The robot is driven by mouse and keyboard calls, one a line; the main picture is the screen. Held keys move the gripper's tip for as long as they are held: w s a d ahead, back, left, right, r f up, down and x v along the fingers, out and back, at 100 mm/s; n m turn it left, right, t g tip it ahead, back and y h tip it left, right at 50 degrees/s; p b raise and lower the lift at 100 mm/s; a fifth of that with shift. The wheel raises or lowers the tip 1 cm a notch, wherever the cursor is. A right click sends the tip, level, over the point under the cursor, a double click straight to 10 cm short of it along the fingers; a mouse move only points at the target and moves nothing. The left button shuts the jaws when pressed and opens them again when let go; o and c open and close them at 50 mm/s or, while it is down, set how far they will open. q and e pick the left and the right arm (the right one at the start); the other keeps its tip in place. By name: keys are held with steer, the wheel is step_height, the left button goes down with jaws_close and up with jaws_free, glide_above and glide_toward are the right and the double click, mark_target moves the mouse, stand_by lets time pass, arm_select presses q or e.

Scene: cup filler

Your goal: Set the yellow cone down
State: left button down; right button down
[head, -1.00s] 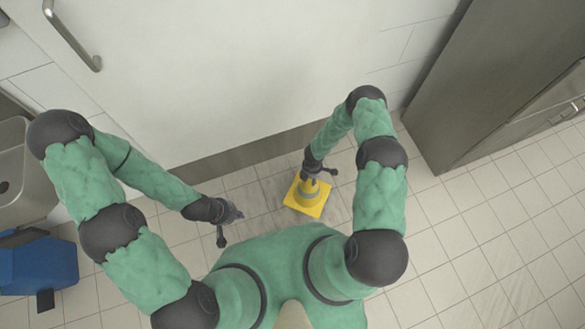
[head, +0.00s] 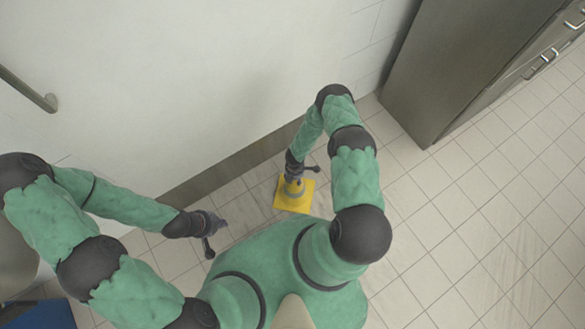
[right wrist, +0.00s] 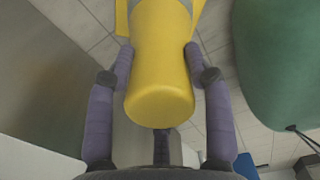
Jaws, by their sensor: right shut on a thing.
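The yellow cone (head: 291,206) has a square base and a grey band, and is in front of my body in the head view. My right gripper (head: 294,178) is shut on its upper part, from above. In the right wrist view the cone's rounded top (right wrist: 160,85) lies between the two purple fingers of the right gripper (right wrist: 158,62). The base points away from the wrist and is partly cut off there. I cannot tell whether the base touches the floor. My left gripper (head: 219,223) is left of the cone, with no object seen in it; its finger gap is too small to judge.
A white wall (head: 190,70) with a grey skirting runs close behind the cone. A grey metal cabinet (head: 465,60) stands at the upper right. A blue object (head: 40,314) is at the lower left edge. The tiled floor (head: 480,220) at the right is clear.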

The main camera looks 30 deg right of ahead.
steer(key=shift+c, duration=2.4)
jaws_free()
step_height(320, 180, up, 11)
steer(key=p, duration=0.4)
steer(key=shift+p, duration=0.4)
steer(key=shift+r, duration=0.6)
steer(key=s+a+r+m+y, duration=0.2)
steer(key=s+a+r+m, duration=0.3)
steer(key=r+m, duration=0.5)
steer(key=s+a+r+m+y, duration=0.2)
steer(key=s+a+r+m, duration=0.4)
steer(key=a+r+m, duration=0.3)
steer(key=shift+a+r+m, duration=0.25)
steer(key=shift+r+m, duration=0.15)
steer(key=shift+m, duration=0.7)
